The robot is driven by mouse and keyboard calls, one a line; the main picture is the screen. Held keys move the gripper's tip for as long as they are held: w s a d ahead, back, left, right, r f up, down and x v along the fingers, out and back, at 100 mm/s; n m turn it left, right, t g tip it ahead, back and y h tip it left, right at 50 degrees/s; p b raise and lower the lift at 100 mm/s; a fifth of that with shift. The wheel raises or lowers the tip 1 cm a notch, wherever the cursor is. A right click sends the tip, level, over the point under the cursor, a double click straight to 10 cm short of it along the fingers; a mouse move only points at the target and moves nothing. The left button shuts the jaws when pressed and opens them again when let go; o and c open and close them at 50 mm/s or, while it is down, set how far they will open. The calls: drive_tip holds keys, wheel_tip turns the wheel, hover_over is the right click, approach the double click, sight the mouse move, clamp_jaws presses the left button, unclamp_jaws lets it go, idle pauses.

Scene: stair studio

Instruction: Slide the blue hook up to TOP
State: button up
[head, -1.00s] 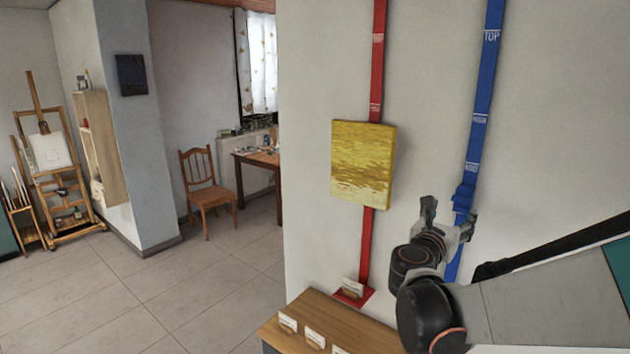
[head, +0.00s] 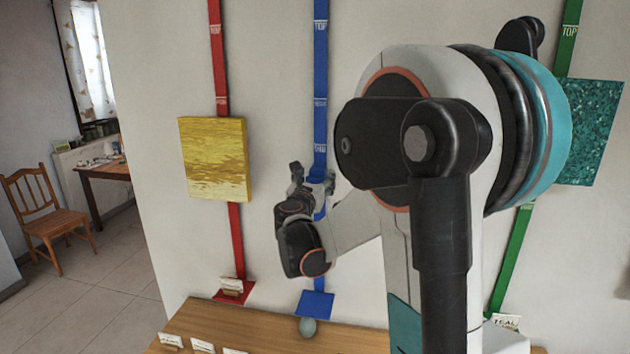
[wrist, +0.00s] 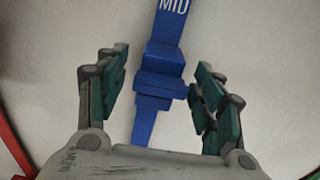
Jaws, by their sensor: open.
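The blue hook (wrist: 160,72) is a blocky blue piece on the blue strip (head: 320,60), which runs up the wall. In the wrist view it sits just below a label reading MID. The TOP label (head: 320,28) is near the upper end of the strip in the head view. My gripper (wrist: 161,68) is open, with one finger on each side of the hook and a gap on both sides. In the head view my gripper (head: 314,176) is at the hook's height and partly hides it.
A red strip (head: 236,245) with a yellow picture (head: 215,158) is to the left. A green strip (head: 513,255) with a teal picture (head: 592,130) is to the right. My arm hides part of the wall.

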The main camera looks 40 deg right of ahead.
clamp_jaws()
wheel_tip(320, 180, up, 46)
drive_tip(key=p, duration=2.1)
drive_tip(key=shift+p, duration=0.4)
unclamp_jaws()
wheel_tip(320, 180, up, 10)
